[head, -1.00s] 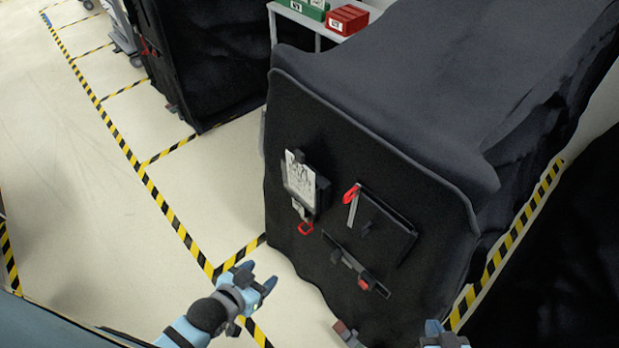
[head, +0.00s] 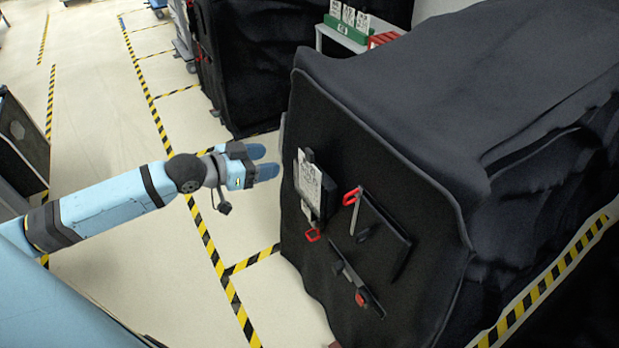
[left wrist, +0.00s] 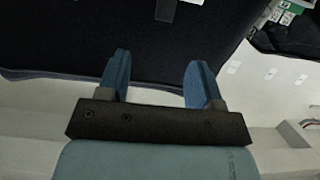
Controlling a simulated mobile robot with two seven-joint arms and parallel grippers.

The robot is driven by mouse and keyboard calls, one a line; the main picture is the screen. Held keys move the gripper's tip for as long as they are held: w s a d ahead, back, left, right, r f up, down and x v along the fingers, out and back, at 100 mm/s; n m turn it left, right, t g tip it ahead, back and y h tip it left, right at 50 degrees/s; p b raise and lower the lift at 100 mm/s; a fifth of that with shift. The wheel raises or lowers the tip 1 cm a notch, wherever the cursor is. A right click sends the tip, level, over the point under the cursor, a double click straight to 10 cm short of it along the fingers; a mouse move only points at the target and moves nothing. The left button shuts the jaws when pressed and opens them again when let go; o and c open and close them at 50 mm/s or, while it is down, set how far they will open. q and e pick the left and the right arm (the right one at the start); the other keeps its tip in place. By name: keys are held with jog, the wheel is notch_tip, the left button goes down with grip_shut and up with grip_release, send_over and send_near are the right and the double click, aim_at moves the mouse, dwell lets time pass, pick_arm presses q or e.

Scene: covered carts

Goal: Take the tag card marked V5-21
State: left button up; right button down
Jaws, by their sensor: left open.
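A white tag card (head: 309,186) with black print is held upright in a dark holder with a clip at its top, on the front of the black covered cart (head: 400,165). Its marking is too small to read. My left gripper (head: 268,162) is open and empty, in front of the cart and left of the card, with a gap between them. In the left wrist view its two blue fingers (left wrist: 160,78) are spread, with the dark cover (left wrist: 60,35) beyond them. My right gripper is not in view.
A red-handled tool (head: 354,205), a dark flat panel (head: 382,238) and a bar with a red knob (head: 355,275) are on the cart front. Behind stand a green box (head: 346,34) with white cards and a red box (head: 382,40). Striped floor tape (head: 207,240) crosses clear floor on the left.

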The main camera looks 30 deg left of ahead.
aim_at(307, 153)
pick_arm(q)
jog(key=x, duration=0.7)
jog(key=shift+w+d+f+p, duration=0.15)
jog(key=shift+w+p, duration=0.1)
jog(key=shift+p, duration=0.15)
jog(key=shift+w+d, duration=0.2)
jog(key=shift+w, duration=0.3)
jog(key=x, duration=0.2)
jog(key=p+x, duration=0.1)
jog(key=x, duration=0.1)
jog(key=shift+w+a+f, duration=0.15)
jog(key=shift+f, duration=0.1)
jog(key=shift+c, duration=0.6)
grip_shut()
